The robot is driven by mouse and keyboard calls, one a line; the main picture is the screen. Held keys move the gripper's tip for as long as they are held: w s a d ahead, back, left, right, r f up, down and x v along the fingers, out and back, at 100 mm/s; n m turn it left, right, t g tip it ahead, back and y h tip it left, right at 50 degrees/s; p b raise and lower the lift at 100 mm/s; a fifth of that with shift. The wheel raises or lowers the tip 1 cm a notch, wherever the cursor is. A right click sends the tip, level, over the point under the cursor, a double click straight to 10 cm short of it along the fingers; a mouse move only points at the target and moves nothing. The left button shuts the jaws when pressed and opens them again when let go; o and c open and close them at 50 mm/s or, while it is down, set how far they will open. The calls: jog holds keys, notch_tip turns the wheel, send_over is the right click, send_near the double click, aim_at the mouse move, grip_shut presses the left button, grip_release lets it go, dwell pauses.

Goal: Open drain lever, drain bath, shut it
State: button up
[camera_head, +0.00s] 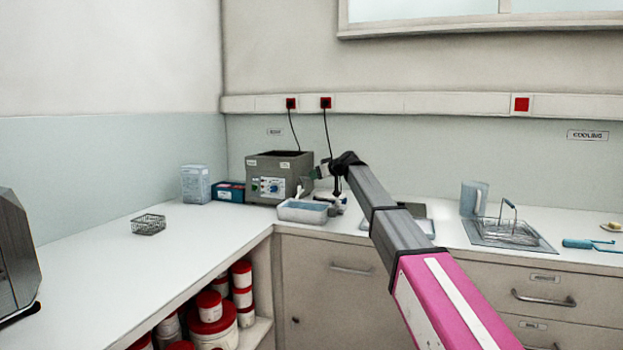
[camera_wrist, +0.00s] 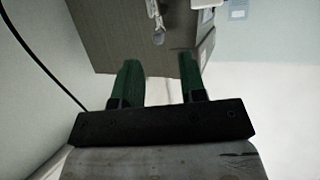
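The bath (camera_head: 279,172) is a grey box with a front panel of dials, standing on the counter in the back corner. Its grey side fills the top of the wrist view (camera_wrist: 115,32). A small pale lever-like part (camera_wrist: 157,24), probably the drain lever, shows against that side, a little beyond my fingertips. My gripper (camera_wrist: 160,62) has two green fingers spread apart with nothing between them. In the head view my gripper (camera_head: 323,171) is just right of the bath, partly hidden by my wrist. I cannot tell the lever's position.
A pale blue tub (camera_head: 302,211) stands in front of the bath. A blue box (camera_head: 230,191) and a clear container (camera_head: 195,184) stand to its left. A wire basket (camera_head: 148,224) sits on the left counter. A jug (camera_head: 474,198) stands at right. Black cords hang behind.

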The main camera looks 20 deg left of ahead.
aim_at(305, 178)
jog(key=shift+x, duration=1.95)
grip_shut()
jog(key=shift+s, duration=0.1)
